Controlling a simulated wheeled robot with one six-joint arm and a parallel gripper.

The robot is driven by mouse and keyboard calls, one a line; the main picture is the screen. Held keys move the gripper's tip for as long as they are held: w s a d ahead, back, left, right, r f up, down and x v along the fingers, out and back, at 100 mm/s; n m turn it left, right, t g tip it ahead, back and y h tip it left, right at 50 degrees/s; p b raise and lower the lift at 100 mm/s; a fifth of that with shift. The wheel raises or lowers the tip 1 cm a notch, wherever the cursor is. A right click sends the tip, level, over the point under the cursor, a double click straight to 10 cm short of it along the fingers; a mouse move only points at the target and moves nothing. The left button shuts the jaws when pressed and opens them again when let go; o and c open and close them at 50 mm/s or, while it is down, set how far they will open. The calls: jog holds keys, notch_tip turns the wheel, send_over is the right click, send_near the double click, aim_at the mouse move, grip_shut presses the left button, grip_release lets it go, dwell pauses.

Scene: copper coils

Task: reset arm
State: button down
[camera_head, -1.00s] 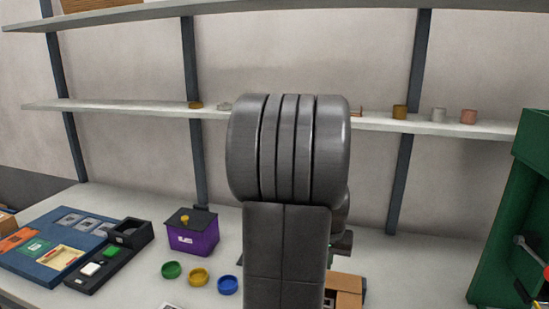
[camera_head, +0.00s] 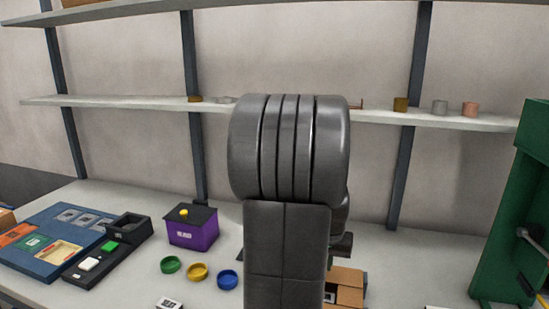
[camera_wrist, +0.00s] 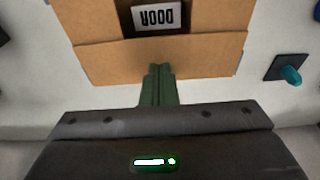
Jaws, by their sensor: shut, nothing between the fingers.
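My gripper shows in the wrist view with its green fingers (camera_wrist: 158,85) together and nothing between them. The fingertips point at the front edge of an open cardboard box (camera_wrist: 90,60); I cannot tell whether they touch it. In the head view my arm fills the middle and hides most of the gripper. The cardboard box (camera_head: 349,278) shows partly there, to the right of my arm.
A label reading DOOR (camera_wrist: 156,18) lies in the box. A purple box (camera_head: 192,234), green (camera_head: 170,265), yellow (camera_head: 198,271) and blue (camera_head: 228,280) dishes and a blue board (camera_head: 40,262) are on the left. A green cabinet (camera_head: 510,220) stands right. A shelf (camera_head: 120,103) runs behind.

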notch_tip(320, 180, up, 9)
jog(key=p, duration=0.7)
notch_tip(320, 180, down, 10)
jog(key=b, duration=0.9)
jog(key=shift+f, duration=0.2)
jog(key=r+p, duration=0.2)
jog(key=r, duration=0.1)
jog(key=shift+w+d+r+p, duration=0.1)
jog(key=shift+w+p, duration=0.25)
jog(key=shift+p, duration=0.05)
jog(key=w, duration=0.2)
jog(key=w+d, duration=0.1)
jog(key=shift+w+f, duration=0.2)
jog(key=shift+f, duration=0.15)
jog(key=shift+w+d+f, duration=0.15)
jog(key=shift+w+f, duration=0.05)
jog(key=shift+w, duration=0.45)
